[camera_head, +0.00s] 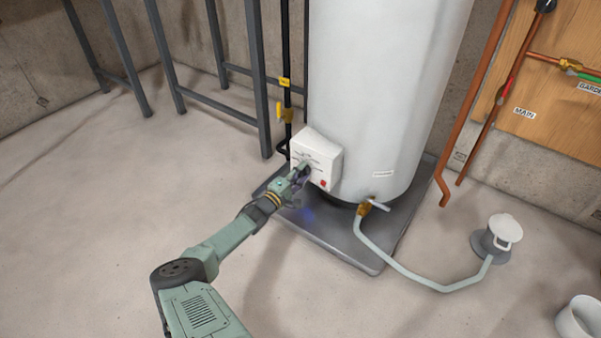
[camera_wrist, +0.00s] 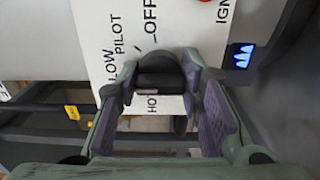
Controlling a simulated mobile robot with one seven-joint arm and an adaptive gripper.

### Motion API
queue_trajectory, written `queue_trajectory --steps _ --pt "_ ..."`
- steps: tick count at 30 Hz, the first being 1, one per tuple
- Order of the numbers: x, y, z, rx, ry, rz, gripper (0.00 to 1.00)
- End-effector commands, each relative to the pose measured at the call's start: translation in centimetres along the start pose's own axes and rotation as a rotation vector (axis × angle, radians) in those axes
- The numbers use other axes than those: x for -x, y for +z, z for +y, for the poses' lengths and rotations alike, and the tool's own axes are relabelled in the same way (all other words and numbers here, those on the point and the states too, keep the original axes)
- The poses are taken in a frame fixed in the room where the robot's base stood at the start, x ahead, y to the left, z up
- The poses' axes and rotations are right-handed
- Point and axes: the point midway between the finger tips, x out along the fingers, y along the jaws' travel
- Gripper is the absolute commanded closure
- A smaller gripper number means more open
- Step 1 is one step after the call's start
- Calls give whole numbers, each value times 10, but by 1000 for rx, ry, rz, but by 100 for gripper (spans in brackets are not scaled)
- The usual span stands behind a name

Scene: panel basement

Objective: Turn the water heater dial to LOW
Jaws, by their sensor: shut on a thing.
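The water heater (camera_head: 385,80) is a tall white tank on a grey pan. Its white control box (camera_head: 318,155) sits low on the front, and its label face (camera_wrist: 95,30) fills the upper middle of the wrist view. The black dial (camera_wrist: 158,66) is on that face, among the words OFF, PILOT, LOW and HOT. My gripper (camera_head: 301,176) is at the box; in the wrist view my gripper (camera_wrist: 160,82) has a fingertip on each side of the dial and is shut on it. Which mark the dial points to I cannot tell.
A red button (camera_head: 323,183) is on the box. Blue flames (camera_wrist: 241,57) show in a small window beside it. A brass drain valve (camera_head: 365,208) with a hose (camera_head: 420,280) is to the right. A dark metal frame (camera_head: 262,80) stands left; the floor in front is clear.

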Motion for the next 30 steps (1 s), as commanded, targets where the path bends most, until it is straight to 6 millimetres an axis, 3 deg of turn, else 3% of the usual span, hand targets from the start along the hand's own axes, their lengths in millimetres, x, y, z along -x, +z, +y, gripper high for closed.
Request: queue_trajectory --steps 13,14,22,30 --pt "-1 1 0 -7 0 -1 94" --pt "-1 1 0 -7 0 -1 65" --pt "0 0 0 -7 0 0 47" --pt "0 0 0 -7 0 0 47"
